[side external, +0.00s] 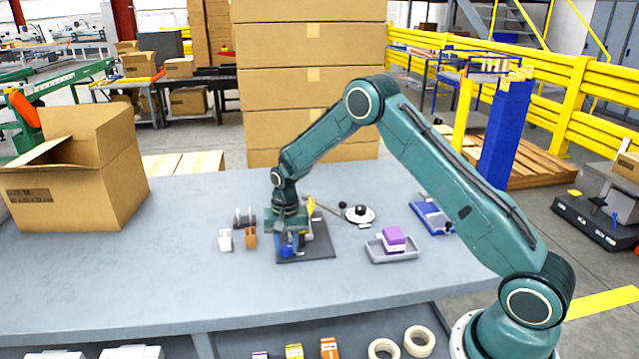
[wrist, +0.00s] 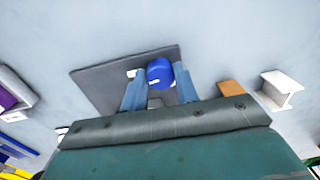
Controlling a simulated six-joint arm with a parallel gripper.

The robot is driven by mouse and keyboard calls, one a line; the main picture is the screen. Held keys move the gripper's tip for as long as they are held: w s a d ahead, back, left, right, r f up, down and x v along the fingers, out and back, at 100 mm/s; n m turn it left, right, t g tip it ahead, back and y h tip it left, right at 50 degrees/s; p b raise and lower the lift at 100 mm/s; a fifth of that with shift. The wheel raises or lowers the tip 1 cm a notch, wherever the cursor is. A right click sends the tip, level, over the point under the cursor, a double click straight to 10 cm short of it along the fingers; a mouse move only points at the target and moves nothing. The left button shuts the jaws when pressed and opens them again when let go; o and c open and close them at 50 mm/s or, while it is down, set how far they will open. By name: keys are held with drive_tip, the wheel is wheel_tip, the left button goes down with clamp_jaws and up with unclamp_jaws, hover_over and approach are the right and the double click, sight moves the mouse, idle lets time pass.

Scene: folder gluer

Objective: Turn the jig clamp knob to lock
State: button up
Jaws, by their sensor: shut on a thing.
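The jig is a dark flat plate (side external: 312,251) on the grey table, also seen in the wrist view (wrist: 103,78). The blue clamp knob (wrist: 159,72) stands near one edge of the plate; it is small in the side view (side external: 287,250). A small white mark shows on the plate beside the knob. My gripper (wrist: 159,87) points down over the plate, with one blue-grey finger on each side of the knob, shut on it. In the side view my gripper (side external: 289,241) hides part of the jig. The knob's turn angle cannot be told.
A brown block (side external: 250,237) and a white block (side external: 225,240) stand left of the jig. A grey tray with a purple-topped box (side external: 394,239), a round white dish (side external: 360,215) and a blue tray (side external: 432,217) lie right. An open carton (side external: 75,170) stands far left. The front table is clear.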

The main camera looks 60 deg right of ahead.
sight(288, 247)
drive_tip(key=shift+m, duration=0.9)
drive_tip(key=o, duration=1)
drive_tip(key=shift+c, duration=0.2)
drive_tip(key=shift+r, duration=0.1)
wheel_tip(288, 247, up, 14)
drive_tip(key=shift+s+f, duration=0.15)
drive_tip(key=shift+f, duration=0.05)
drive_tip(key=shift+d+r, duration=0.1)
